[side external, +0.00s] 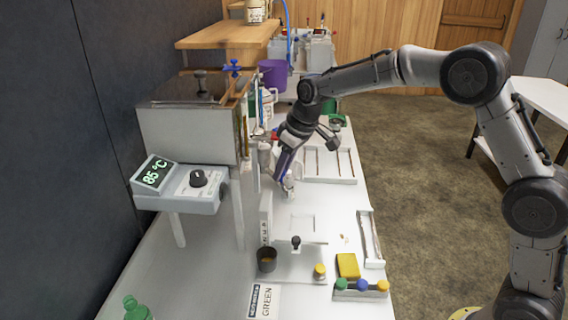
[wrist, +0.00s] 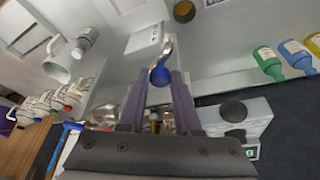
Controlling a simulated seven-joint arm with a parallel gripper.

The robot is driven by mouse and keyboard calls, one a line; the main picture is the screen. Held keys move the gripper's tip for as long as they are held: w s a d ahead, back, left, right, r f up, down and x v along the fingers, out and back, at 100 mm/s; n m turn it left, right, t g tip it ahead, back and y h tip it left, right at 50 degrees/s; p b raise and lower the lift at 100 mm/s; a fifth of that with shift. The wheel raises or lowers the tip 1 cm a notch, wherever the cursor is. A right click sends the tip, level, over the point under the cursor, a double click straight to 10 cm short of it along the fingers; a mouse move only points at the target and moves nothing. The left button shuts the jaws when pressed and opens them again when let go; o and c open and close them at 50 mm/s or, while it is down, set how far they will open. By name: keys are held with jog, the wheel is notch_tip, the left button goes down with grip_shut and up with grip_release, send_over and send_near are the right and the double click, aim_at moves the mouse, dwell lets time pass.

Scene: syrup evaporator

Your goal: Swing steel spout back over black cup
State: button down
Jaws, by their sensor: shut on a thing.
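The steel spout (wrist: 168,46) shows in the wrist view as a short curved shiny piece just beyond my fingertips, with a blue ball knob (wrist: 160,76) at its near end. My gripper (wrist: 163,82) is shut on this blue knob, one purple finger on each side. In the side external view my gripper (side external: 281,172) reaches down beside the evaporator's front; the spout there is hard to make out. The black cup (side external: 266,260) stands upright on the bench, nearer the camera than my gripper, with something brownish inside. It also shows at the top of the wrist view (wrist: 184,11).
The evaporator box (side external: 185,135) and its 85 °C controller (side external: 180,185) stand left of my gripper. A white upright block (side external: 265,218) lies between gripper and cup. A white tray (side external: 335,165), yellow sponge (side external: 347,265) and several coloured-cap bottles are on the bench.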

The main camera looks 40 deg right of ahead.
jog(key=shift+a, duration=0.3)
jog(key=shift+w+a, duration=0.35)
jog(key=shift+a, duration=0.55)
jog(key=shift+w+a, duration=0.55)
jog(key=shift+a, duration=0.35)
